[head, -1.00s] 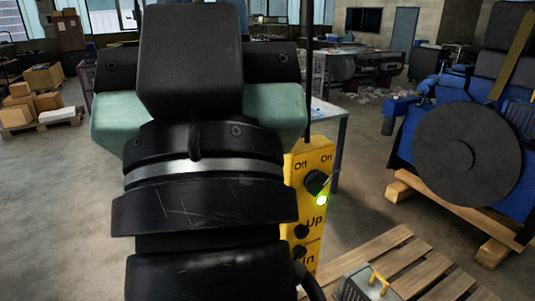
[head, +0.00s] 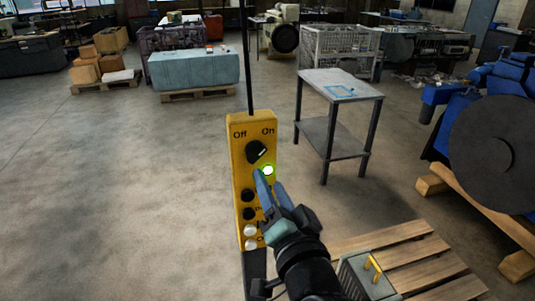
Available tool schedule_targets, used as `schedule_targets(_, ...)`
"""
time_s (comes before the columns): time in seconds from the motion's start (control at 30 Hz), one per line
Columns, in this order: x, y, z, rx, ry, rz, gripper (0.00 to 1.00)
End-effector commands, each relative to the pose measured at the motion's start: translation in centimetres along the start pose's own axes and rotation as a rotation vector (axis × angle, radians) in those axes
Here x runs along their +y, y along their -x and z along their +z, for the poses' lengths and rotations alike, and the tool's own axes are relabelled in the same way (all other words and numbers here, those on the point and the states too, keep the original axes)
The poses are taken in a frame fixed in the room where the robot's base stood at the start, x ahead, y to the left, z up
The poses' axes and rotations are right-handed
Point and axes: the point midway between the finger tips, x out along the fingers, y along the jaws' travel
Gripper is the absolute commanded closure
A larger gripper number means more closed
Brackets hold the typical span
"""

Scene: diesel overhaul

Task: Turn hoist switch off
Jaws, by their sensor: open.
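The yellow hoist control box (head: 241,130) hangs upright on a dark cable in the middle of the head view. Its round black switch (head: 256,151) sits below the printed words Off and On, with its pale mark towards the On side.
Several buttons (head: 248,196) run down the box below the switch. A small grey table (head: 350,90) stands behind to the right. A wooden pallet (head: 430,250) and a blue engine (head: 500,85) are at the right. The floor at the left is clear.

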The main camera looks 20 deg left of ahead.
Motion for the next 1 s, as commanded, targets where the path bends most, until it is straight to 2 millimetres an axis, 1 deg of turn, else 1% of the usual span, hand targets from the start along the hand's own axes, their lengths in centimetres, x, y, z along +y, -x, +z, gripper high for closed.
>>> schedule_targets(0.03,-0.4,-1.1,-0.3,-0.003,0.001,0.0,0.5)
schedule_targets(0.2,-0.3,-4.2,-0.3,-0.001,0.002,-0.001,0.5)
schedule_targets(0.3,-0.3,-5.7,-0.2,-0.001,0.002,0.0,0.5)
schedule_targets(0.43,-0.2,-7.2,-0.2,0.0,0.004,0.0,0.5)
schedule_targets(0.6,-0.1,-8.1,-0.1,0.001,0.003,0.0,0.5)
schedule_targets(0.9,-0.1,-8.3,-0.1,0.002,0.003,0.0,0.5)
schedule_targets(0.93,-0.1,-8.3,-0.1,0.002,0.003,0.0,0.52)
schedule_targets(1.0,-0.1,-8.3,-0.1,0.002,0.003,0.0,0.64)
